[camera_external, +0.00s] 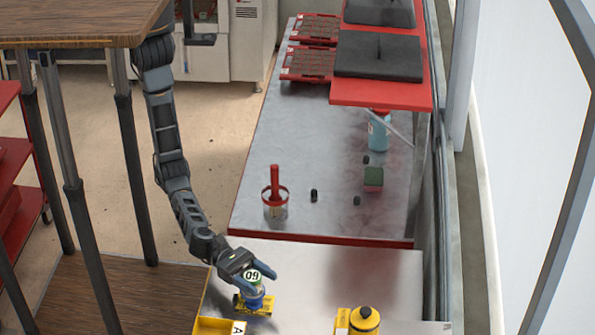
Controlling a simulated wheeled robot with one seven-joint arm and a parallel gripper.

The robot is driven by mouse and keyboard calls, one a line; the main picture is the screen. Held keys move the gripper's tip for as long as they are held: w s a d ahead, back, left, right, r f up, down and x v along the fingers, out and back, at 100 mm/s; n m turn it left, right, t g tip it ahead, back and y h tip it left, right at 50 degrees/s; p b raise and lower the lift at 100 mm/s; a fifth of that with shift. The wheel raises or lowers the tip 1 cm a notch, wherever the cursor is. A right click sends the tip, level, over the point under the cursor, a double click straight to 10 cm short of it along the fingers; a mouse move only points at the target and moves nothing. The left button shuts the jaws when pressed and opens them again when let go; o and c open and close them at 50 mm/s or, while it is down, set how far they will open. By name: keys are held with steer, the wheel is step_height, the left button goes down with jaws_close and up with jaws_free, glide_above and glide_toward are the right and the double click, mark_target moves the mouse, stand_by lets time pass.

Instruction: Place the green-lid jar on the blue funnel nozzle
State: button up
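The green-lid jar (252,277) is a small pale jar with a green top and dark markings, low in the middle of the picture. A small blue part (255,298), which looks like the funnel nozzle, shows directly under it on a yellow base (263,308). The jar looks upright and in line above the blue part; whether they touch is hard to tell. My gripper (255,278) reaches in from the upper left, with one finger on each side of the jar. The fingers are close to the jar, but I cannot tell whether they press on it.
A yellow bin (213,326) and a yellow container with a black cap (365,319) stand at the near edge. A green-topped red block (373,179) and a blue bottle (379,133) are farther back.

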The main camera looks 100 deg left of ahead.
steer(key=shift+o, duration=1.1)
steer(key=shift+r, duration=0.15)
steer(key=v, duration=1.2)
